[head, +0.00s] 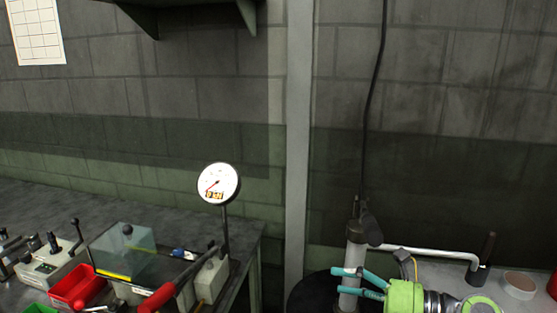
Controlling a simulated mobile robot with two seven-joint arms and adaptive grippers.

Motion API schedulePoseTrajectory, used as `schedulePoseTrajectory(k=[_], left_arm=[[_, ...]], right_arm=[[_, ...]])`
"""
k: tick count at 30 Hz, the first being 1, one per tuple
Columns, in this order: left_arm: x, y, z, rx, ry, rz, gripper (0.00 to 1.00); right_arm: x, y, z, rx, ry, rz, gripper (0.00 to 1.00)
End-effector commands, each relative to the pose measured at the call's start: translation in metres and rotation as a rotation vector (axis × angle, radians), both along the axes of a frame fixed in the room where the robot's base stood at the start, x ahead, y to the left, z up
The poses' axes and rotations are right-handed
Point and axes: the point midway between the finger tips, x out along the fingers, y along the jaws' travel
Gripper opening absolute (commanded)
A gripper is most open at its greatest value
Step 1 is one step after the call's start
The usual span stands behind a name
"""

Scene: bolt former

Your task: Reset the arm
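A lever with a red handle (158,298) slants up from the bottom edge toward a small pale block (211,281) on the left bench. Which part the task calls the arm, I cannot tell.
The left bench (40,200) holds a red bin (77,287), a clear box (123,252) and a grey control box (48,262) with levers. A brick wall stands behind.

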Motion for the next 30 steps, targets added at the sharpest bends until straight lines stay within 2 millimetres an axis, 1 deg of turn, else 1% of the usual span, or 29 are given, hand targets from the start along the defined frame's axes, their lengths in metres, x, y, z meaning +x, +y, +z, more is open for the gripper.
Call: schedulePoseTrajectory(k=[1, 3, 4, 5, 6, 7, 8, 9, 11, 12, 14, 15, 17, 18, 20, 21, 24, 27, 30], left_arm=[[-0.003, 0.005, 0.000, 0.006, 0.006, 0.000, 0.46], [-0.007, 0.010, -0.001, 0.013, 0.011, -0.001, 0.46], [-0.008, 0.011, -0.001, 0.016, 0.014, -0.001, 0.46], [-0.009, 0.013, -0.001, 0.017, 0.016, 0.001, 0.46], [-0.011, 0.013, -0.001, 0.018, 0.017, 0.001, 0.46], [-0.011, 0.014, -0.001, 0.018, 0.018, 0.002, 0.46], [-0.011, 0.014, -0.001, 0.019, 0.019, 0.002, 0.46], [-0.012, 0.014, -0.001, 0.018, 0.019, 0.003, 0.46], [-0.012, 0.014, -0.001, 0.018, 0.019, 0.003, 0.46], [-0.012, 0.014, -0.001, 0.018, 0.019, 0.003, 0.46], [-0.012, 0.014, -0.001, 0.019, 0.020, 0.003, 0.46], [-0.012, 0.014, -0.001, 0.019, 0.020, 0.003, 0.46], [-0.012, 0.014, -0.001, 0.019, 0.020, 0.004, 0.46], [-0.012, 0.014, -0.001, 0.019, 0.020, 0.004, 0.46], [-0.012, 0.013, -0.001, 0.018, 0.019, 0.004, 0.46], [-0.012, 0.013, -0.001, 0.017, 0.020, 0.004, 0.46], [-0.012, 0.011, -0.001, 0.015, 0.020, 0.004, 0.46], [-0.012, 0.010, -0.001, 0.014, 0.019, 0.005, 0.46], [-0.012, 0.010, -0.001, 0.013, 0.020, 0.005, 0.46]], right_arm=[[0.000, 0.011, 0.013, 0.170, 0.045, -0.057, 0.83], [0.006, 0.012, 0.031, 0.395, 0.115, -0.157, 0.83], [0.009, 0.009, 0.036, 0.488, 0.152, -0.206, 0.83], [0.012, 0.004, 0.040, 0.579, 0.191, -0.256, 0.83], [0.016, -0.004, 0.042, 0.699, 0.252, -0.327, 0.83], [0.019, -0.012, 0.041, 0.785, 0.298, -0.384, 0.83], [0.022, -0.021, 0.038, 0.869, 0.349, -0.442, 0.83], [0.025, -0.034, 0.030, 0.977, 0.422, -0.525, 0.83], [0.026, -0.055, 0.012, 1.127, 0.538, -0.655, 0.83], [0.024, -0.068, -0.005, 1.220, 0.619, -0.749, 0.83], [0.017, -0.086, -0.036, 1.348, 0.750, -0.895, 0.83], [0.009, -0.096, -0.059, 1.422, 0.841, -0.997, 0.83], [-0.010, -0.108, -0.097, 1.518, 0.982, -1.158, 0.83], [-0.026, -0.112, -0.122, 1.570, 1.075, -1.267, 0.83], [-0.051, -0.115, -0.155, 1.624, 1.201, -1.414, 0.83], [-0.068, -0.115, -0.172, 1.647, 1.276, -1.498, 0.83], [-0.107, -0.110, -0.205, 1.671, 1.426, -1.681, 0.83], [-0.142, -0.103, -0.227, 1.670, 1.549, -1.827, 0.83], [-0.175, -0.095, -0.243, 1.653, 1.659, -1.960, 0.83]])
